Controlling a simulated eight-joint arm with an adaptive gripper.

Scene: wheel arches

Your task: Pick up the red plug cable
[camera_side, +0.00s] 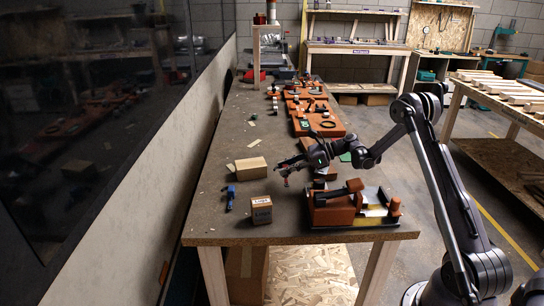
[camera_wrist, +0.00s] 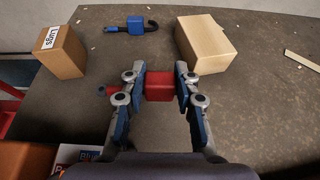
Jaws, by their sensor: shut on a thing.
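The red plug (camera_wrist: 160,86) of the cable sits between the two fingers of my gripper (camera_wrist: 160,88) in the wrist view. The fingers press on it from both sides. A small dark red piece (camera_wrist: 111,91) shows just left of the fingers, perhaps part of its cable; the rest is hidden. In the side view my gripper (camera_side: 284,174) points down over the middle of the table, with a small bit of red (camera_side: 286,183) at its tip. It looks a little above the tabletop, though the exact gap is hard to tell.
A blue plug cable (camera_side: 230,198) lies at the left, near the "Lugs" box (camera_side: 261,210) and a plain tan box (camera_side: 250,168). An orange fixture (camera_side: 335,208) stands at the front right. More orange boards (camera_side: 318,122) line the table's far part.

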